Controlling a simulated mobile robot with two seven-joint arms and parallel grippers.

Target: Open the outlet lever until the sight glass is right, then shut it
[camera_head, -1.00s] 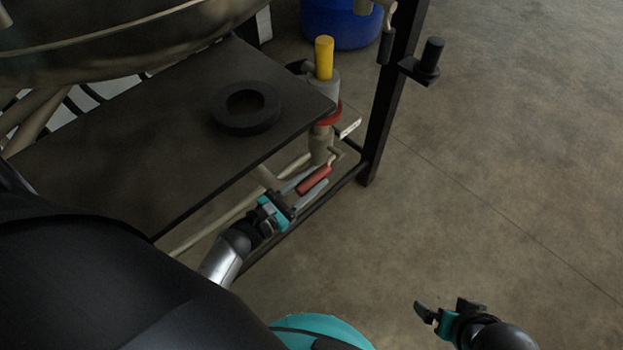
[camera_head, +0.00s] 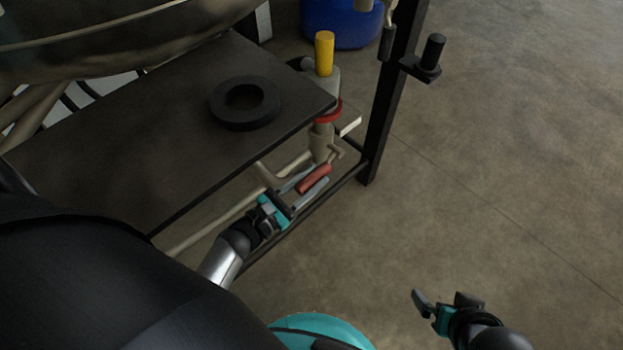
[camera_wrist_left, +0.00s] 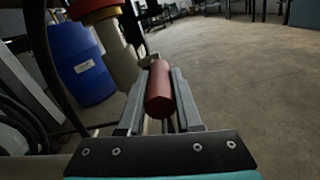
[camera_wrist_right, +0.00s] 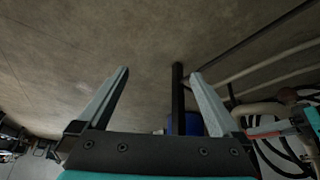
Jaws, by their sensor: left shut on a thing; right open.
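The red lever handle (camera_head: 314,179) is on a pale valve body (camera_head: 322,142) below the table's right corner. My left gripper (camera_head: 307,183) is shut on this handle. In the left wrist view the red grip (camera_wrist_left: 160,92) lies lengthwise between both fingers. Above the valve are a red ring (camera_head: 331,113), a grey fitting (camera_head: 322,88) and an upright yellow cylinder (camera_head: 324,53). I cannot tell which part is the sight glass, or read a level. My right gripper (camera_head: 441,300) is open and empty over the floor, well apart from the valve.
A dark table (camera_head: 150,130) carries a black ring (camera_head: 228,118), with a large metal vessel (camera_head: 110,45) above. A black post (camera_head: 391,110) with a black knob (camera_head: 432,52) stands right of the valve. A blue drum (camera_head: 340,25) stands behind. The floor at right is clear.

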